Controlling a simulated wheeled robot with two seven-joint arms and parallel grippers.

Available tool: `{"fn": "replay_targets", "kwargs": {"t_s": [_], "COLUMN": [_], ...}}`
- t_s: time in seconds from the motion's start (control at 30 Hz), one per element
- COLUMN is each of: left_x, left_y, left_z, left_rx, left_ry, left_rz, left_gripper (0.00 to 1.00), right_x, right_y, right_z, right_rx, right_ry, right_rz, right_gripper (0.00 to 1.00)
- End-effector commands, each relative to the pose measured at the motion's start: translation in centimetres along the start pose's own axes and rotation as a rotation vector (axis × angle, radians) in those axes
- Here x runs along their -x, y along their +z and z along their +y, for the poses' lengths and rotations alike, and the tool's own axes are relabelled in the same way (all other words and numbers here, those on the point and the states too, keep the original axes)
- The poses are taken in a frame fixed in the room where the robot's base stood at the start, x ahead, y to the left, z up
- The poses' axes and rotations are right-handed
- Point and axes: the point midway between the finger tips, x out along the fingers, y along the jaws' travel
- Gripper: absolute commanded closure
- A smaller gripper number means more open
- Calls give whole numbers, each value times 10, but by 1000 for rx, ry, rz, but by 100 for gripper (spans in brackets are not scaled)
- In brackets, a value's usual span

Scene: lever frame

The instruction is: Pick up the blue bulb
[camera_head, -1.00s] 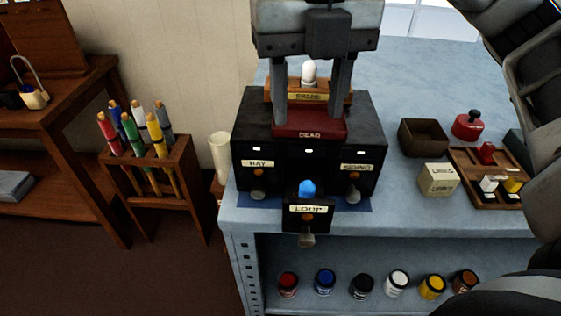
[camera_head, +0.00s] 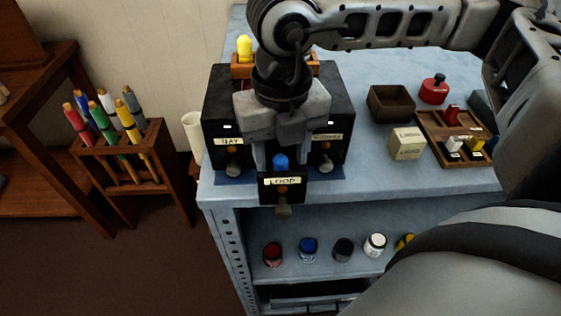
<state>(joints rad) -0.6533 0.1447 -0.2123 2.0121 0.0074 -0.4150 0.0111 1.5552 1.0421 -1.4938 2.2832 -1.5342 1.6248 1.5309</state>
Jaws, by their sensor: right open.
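The blue bulb (camera_head: 281,161) stands upright on the small black block labelled LOOP (camera_head: 283,188), at the front of the black lever frame (camera_head: 225,95). My right gripper (camera_head: 280,158) is open and points down at the bulb. One finger is on each side of the bulb, with gaps visible. I cannot tell how the fingertips line up in depth. The gripper body hides the middle of the frame, including the DEAD label. My left gripper is not in view.
A yellow bulb (camera_head: 244,48) stands in the wooden rack (camera_head: 241,70) behind the frame. To the right on the blue bench are a brown box (camera_head: 391,104), a cream box (camera_head: 407,144), a red pot (camera_head: 434,91) and a wooden tray (camera_head: 432,124). Paint jars line the shelf below.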

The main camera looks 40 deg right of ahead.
Motion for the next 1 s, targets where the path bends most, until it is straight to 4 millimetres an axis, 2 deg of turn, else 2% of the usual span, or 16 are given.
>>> {"fn": "replay_targets", "kwargs": {"t_s": [0.13,0.4,0.57,0.6,1.0], "left_x": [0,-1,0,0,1], "left_y": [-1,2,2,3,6], "left_z": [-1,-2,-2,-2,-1], "left_rx": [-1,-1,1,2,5], "left_ry": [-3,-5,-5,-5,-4], "left_rz": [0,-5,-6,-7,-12], "left_gripper": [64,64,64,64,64], "right_x": [-16,-20,-19,-19,-14], "right_y": [0,0,0,0,1], "right_z": [0,0,0,0,1], "right_rx": [0,-1,-1,-1,-1], "right_ry": [-1,1,1,1,1], "right_rz": [1,-1,-1,-1,-3], "right_gripper": [53,53,97,100,100]}}
